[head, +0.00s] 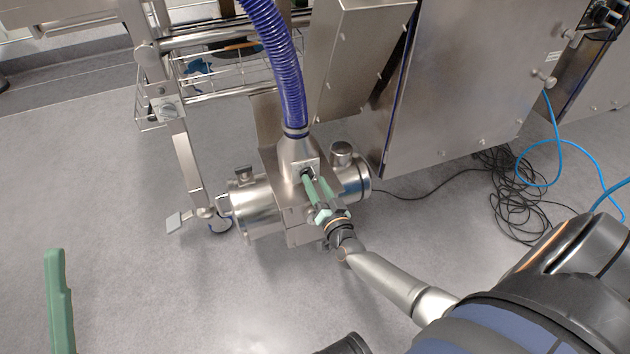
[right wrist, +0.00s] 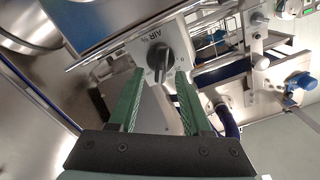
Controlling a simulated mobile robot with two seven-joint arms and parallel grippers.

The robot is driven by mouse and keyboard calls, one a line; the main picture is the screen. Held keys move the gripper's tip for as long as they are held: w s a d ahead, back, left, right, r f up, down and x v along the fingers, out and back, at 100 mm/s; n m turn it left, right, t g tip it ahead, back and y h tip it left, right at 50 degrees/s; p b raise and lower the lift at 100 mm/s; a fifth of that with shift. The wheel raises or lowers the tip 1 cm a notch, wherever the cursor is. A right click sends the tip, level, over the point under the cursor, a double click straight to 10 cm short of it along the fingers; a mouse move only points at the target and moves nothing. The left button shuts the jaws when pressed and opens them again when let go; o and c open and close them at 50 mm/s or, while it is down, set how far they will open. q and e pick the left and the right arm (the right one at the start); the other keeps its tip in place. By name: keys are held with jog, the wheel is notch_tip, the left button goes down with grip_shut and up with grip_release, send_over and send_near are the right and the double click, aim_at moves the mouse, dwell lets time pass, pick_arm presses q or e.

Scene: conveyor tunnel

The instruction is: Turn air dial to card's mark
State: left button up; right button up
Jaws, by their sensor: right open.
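The air dial (right wrist: 158,58) is a black knob on a metal plate with "AIR %" lettering beside it in the right wrist view. In the head view the dial (head: 305,172) is small and partly hidden by my fingers. My right gripper (right wrist: 159,74) is open, its green fingertips on either side of the dial's near end; I cannot tell whether they touch it. The right gripper (head: 317,180) also shows at the metal box in the head view. One green finger of my left gripper (head: 57,300) shows at the lower left. I cannot make out a card.
A purple ribbed hose (head: 275,60) rises from the metal box above a steel cylinder (head: 262,208). A large steel cabinet (head: 460,80) stands at the right, with black cables (head: 520,195) on the floor beside it.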

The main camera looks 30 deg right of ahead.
jog(key=p+v, duration=0.3)
jog(key=v, duration=0.8)
jog(key=shift+s, duration=0.3)
